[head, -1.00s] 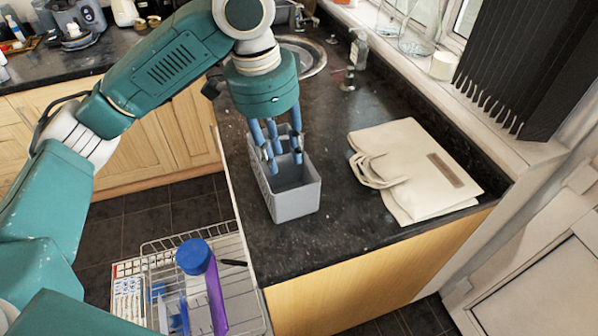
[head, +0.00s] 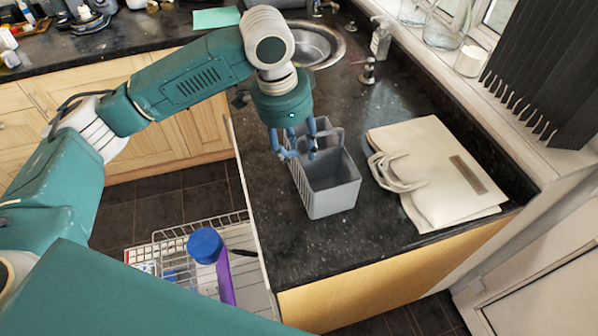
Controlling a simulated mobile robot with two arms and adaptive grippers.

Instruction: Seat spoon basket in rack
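The spoon basket (head: 335,193) is a grey open box standing upright on the dark granite counter, near its left edge. Its inside looks empty, and a raised divider or handle shows at its far end. My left gripper (head: 295,152) points down at the basket's far left end with its blue fingers spread. I cannot tell whether the fingers touch the basket. The rack (head: 240,222) is a wire rack below counter height at the lower left, partly hidden by my arm. My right gripper is not in view.
A cream bag (head: 440,172) lies on the counter right of the basket. A sink (head: 308,42), a soap dispenser (head: 381,42) and a tap are farther back. The counter (head: 290,245) is clear in front of the basket.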

